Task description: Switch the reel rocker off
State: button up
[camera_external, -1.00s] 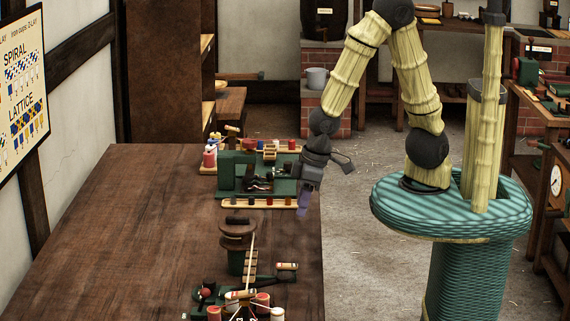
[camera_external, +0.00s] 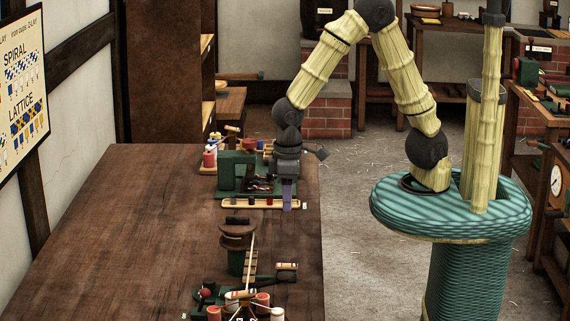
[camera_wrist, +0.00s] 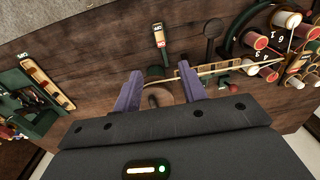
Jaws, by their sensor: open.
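My gripper (camera_external: 287,203) hangs over the right edge of the table, near the front strip of the green toolbox-like unit. In the wrist view its two purple fingers (camera_wrist: 160,78) stand apart with nothing clamped between them. A small dark switch-like block (camera_wrist: 158,38) with a pale label and a red part lies beyond the fingertips. It may be the reel rocker; I cannot read its label or tell its setting. The round-topped wooden post (camera_external: 238,232) stands closer to the external camera than my gripper; it shows partly between the fingers.
The green unit (camera_external: 238,172) sits beside my gripper, with a pale peg strip (camera_external: 250,203). A taut rope (camera_wrist: 235,67) runs from the post to a stand with several numbered spools (camera_wrist: 286,20). The table's left half (camera_external: 130,240) is clear.

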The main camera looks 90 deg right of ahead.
aim_at(287, 265)
dwell(0.4)
notch_tip(287, 265, down, 17)
jog(key=shift+f+p, duration=0.2)
jog(key=shift+p, duration=0.1)
dwell(0.5)
grip_shut()
